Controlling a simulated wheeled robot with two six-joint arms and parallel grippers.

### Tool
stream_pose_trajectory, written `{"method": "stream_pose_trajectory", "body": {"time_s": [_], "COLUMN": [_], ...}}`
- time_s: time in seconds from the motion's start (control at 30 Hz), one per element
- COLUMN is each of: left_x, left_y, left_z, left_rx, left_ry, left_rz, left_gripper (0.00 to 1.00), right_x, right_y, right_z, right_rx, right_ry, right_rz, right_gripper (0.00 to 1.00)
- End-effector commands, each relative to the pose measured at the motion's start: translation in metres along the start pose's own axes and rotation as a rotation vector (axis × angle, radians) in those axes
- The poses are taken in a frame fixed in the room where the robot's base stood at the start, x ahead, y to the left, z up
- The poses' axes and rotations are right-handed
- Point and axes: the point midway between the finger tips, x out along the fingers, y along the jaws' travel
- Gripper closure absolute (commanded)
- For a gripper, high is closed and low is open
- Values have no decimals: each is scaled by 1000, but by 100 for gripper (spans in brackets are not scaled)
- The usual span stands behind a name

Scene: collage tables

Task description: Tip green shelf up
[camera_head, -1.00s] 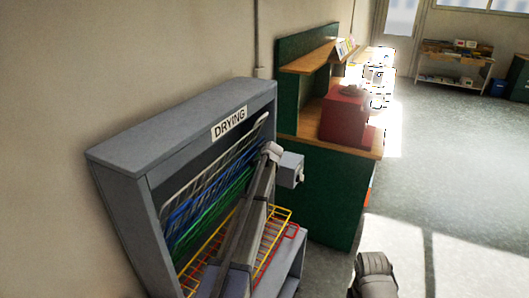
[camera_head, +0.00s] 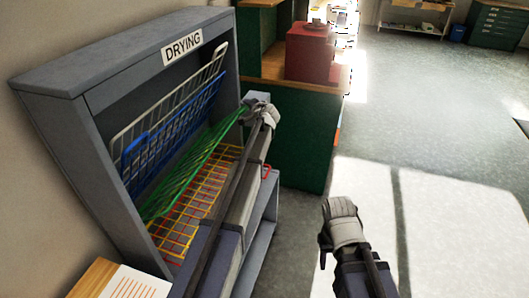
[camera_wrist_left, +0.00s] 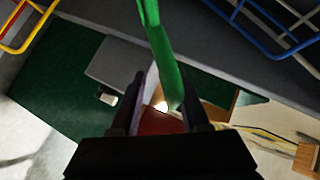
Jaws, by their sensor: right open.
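The green shelf (camera_head: 190,172) is a wire rack inside the grey drying cabinet (camera_head: 60,130). It slants, with its front end raised at the cabinet's open side. My left gripper (camera_head: 262,108) is at that front end. In the left wrist view a green bar of the shelf (camera_wrist_left: 164,60) runs between the two fingers of the left gripper (camera_wrist_left: 162,90). The fingers stand apart with the bar nearer the right one; whether they grip it I cannot tell. My right gripper (camera_head: 340,212) is open and empty over the floor, away from the cabinet.
A blue rack (camera_head: 150,150) and a white rack (camera_head: 150,115) slant up above the green one. A yellow rack (camera_head: 195,205) and a red rack (camera_head: 267,171) lie below. A dark green counter with a red box (camera_head: 310,52) stands behind. The floor at right is clear.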

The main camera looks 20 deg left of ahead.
Motion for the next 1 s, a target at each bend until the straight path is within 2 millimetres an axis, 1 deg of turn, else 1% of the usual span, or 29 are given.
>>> {"method": "stream_pose_trajectory", "body": {"time_s": [0.03,0.1,0.57,1.0], "left_x": [2,0,-1,3], "left_y": [14,23,74,119], "left_z": [1,0,-2,2], "left_rx": [15,36,161,274], "left_ry": [2,2,1,0], "left_rz": [-13,-34,-161,-275], "left_gripper": [55,55,55,55], "right_x": [16,27,96,162], "right_y": [-2,-2,-9,-16], "right_z": [-1,-2,-6,-10], "right_rx": [0,0,0,0], "right_ry": [0,0,0,0], "right_rz": [0,0,0,0], "right_gripper": [52,52,52,52]}}
